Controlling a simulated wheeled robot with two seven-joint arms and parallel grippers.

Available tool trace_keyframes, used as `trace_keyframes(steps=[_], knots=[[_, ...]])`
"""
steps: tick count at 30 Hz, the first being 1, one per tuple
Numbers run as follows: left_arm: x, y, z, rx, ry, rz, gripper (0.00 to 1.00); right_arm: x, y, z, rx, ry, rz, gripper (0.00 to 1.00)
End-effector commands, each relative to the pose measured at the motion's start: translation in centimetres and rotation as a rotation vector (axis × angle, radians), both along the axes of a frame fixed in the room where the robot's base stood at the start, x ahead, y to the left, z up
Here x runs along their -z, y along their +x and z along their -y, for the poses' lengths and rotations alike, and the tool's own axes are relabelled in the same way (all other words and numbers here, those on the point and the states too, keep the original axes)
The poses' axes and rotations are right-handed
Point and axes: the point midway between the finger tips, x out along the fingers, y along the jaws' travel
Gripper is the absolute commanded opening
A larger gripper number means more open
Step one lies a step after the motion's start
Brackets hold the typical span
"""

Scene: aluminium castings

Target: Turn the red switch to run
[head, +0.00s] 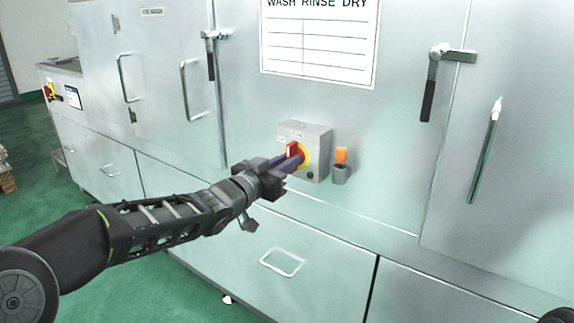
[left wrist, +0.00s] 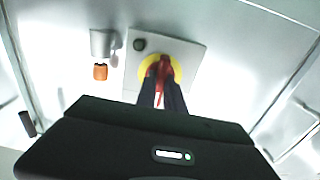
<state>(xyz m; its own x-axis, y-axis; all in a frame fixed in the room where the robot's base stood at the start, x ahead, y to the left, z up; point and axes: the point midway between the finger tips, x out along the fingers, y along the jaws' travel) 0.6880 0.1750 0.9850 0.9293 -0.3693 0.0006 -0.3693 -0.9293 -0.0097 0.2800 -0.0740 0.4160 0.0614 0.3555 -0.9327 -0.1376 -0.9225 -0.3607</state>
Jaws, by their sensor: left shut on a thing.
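The red switch (head: 293,150) sits on a yellow round plate on a grey switch box (head: 318,138), fixed to the front of a metal cabinet. My left gripper (head: 289,161) reaches in from the left and is shut on the red switch handle. In the left wrist view the two dark fingers (left wrist: 162,97) close around the red handle (left wrist: 163,72), in front of the yellow plate (left wrist: 151,66). The lettering on the box is too small to read surely, and the fingers hide part of the handle. My right gripper is not in view.
An orange-topped piece in a grey cup (head: 340,174) is mounted just right of the box. Lever latches (head: 431,85) and bar handles (head: 485,150) stick out from the cabinet doors. Another red and yellow switch (head: 49,90) is at the far left. Green floor lies open below left.

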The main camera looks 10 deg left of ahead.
Motion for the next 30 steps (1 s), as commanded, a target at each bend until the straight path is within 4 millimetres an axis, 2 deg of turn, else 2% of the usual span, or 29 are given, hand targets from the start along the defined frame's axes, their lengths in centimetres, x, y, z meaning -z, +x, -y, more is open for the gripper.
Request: trace_keyframes(steps=[11,12,19,30], knots=[[0.15,-0.01,-0.01,0.0,0.009,-0.001,0.0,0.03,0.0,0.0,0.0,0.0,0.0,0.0],[0.16,-0.01,-0.01,0.0,0.009,-0.001,0.16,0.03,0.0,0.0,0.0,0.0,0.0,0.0],[0.08,0.0,-0.01,0.0,0.006,0.0,0.35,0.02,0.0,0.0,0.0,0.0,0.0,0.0],[-0.03,-0.56,-0.29,-0.001,0.006,0.001,0.35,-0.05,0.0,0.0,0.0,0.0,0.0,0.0]])
